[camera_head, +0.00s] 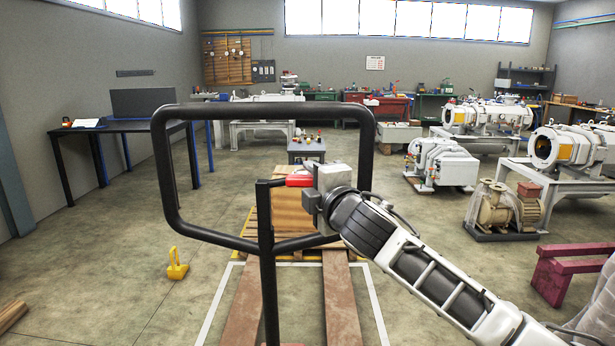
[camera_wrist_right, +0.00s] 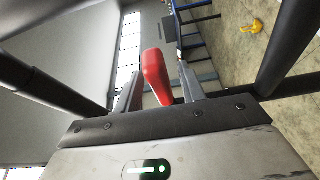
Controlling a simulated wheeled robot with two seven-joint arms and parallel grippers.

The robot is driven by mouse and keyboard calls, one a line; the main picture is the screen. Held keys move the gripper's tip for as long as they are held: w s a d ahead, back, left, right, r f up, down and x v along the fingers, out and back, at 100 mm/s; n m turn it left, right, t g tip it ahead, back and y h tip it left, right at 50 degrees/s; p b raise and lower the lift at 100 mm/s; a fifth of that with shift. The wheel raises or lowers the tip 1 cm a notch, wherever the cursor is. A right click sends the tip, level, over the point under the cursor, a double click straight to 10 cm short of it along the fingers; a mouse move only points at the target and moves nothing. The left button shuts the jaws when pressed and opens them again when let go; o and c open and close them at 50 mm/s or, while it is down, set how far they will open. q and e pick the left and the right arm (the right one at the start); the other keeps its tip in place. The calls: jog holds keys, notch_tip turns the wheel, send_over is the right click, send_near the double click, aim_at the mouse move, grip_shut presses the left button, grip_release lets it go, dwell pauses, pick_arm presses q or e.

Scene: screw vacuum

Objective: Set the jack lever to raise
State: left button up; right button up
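The red jack lever (camera_head: 299,181) sits by the central post of the black jack handle (camera_head: 266,235), inside the handle's loop. My right gripper (camera_head: 312,194) reaches in from the right to the lever in the head view. In the right wrist view the red lever (camera_wrist_right: 156,76) stands between the two fingers of my right gripper (camera_wrist_right: 160,78). The fingers are spread, with a narrow gap visible beside the lever; I cannot tell whether either finger touches it. My left gripper is not in view.
Black handle bars (camera_wrist_right: 292,45) flank the gripper in the wrist view. A yellow chock-like object (camera_head: 177,266) sits on the floor to the left. Pumps (camera_head: 507,208) stand to the right.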

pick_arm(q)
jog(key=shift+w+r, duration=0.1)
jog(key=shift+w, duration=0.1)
pick_arm(e)
jog(key=shift+x, duration=1.25)
